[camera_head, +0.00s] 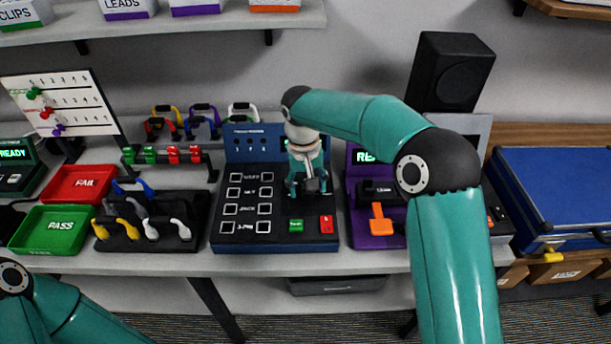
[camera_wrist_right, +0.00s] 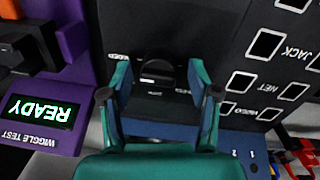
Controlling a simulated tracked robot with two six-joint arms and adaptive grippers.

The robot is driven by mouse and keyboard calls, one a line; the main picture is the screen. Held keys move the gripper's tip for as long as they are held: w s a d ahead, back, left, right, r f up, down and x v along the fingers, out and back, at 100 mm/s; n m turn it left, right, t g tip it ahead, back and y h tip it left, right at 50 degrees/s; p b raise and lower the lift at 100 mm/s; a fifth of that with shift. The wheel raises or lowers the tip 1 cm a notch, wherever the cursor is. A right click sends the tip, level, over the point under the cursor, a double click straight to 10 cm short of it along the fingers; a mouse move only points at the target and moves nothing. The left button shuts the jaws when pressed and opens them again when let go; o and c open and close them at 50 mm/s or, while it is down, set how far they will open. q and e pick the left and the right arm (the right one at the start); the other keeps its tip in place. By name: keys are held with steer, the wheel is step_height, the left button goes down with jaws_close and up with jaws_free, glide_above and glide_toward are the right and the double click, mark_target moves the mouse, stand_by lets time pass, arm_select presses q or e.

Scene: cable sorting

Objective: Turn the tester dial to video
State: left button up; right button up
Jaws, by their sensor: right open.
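The tester (camera_head: 273,243) is a black-topped box with a blue back panel, standing mid-bench. Its face has labelled white squares, a green button (camera_head: 295,225) and a red button (camera_head: 326,224). My right gripper (camera_head: 308,187) is over the tester's upper right part and hides the dial in the head view. In the right wrist view, the dark round dial (camera_wrist_right: 158,72) lies between the open fingers, with small white labels around it. I cannot tell whether the fingers touch it, or which label it points to. My left arm shows at the lower left; its gripper is out of view.
A purple wiggle tester (camera_head: 372,225) with an orange lever (camera_head: 381,225) stands close on the right. A black cable rack (camera_head: 150,243) stands on the left, with green (camera_head: 50,243) and red (camera_head: 78,184) trays beyond. A black speaker (camera_head: 450,70) stands behind my right arm.

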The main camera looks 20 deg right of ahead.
mark_target(304, 185)
step_height(304, 185, up, 12)
steer(key=shift+a, duration=0.35)
steer(key=shift+f, duration=0.1)
stand_by(0.4)
